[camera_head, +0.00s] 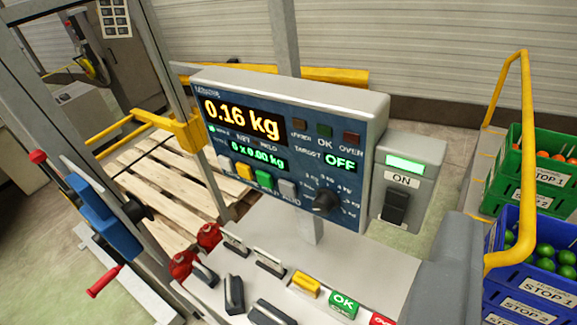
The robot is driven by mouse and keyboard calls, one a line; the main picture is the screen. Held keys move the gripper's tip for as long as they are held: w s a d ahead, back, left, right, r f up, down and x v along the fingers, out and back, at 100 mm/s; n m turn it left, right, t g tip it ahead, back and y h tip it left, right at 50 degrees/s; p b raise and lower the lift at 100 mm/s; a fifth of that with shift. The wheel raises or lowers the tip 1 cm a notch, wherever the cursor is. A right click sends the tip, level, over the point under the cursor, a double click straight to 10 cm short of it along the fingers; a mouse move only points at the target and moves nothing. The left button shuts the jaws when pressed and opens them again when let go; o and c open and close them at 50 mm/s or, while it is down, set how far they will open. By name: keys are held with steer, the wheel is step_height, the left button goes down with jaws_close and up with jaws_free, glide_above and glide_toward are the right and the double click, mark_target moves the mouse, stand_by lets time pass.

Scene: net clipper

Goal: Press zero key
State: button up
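The weighing indicator (300,112) is a grey box with a dark blue face. Its main display (241,118) reads 0.16 kg in yellow, and a smaller green line (257,153) seems to read 0 x 0.00 kg. Below are a white key (225,163), a yellow key (244,171), a green key (263,180) and a grey key (287,188). The key labels are too small to read, so I cannot tell which is zero. No gripper fingers show, and nothing touches the keys.
A dark knob (326,201) and an ON switch box (408,183) are at the right. Levers, red knobs (208,237) and an OK button (343,304) sit below. A grey block (446,270) stands lower right, before a yellow rail (525,150) and crates (530,290). A pallet (150,185) lies behind left.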

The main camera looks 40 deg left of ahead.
jaws_close()
stand_by(1.8)
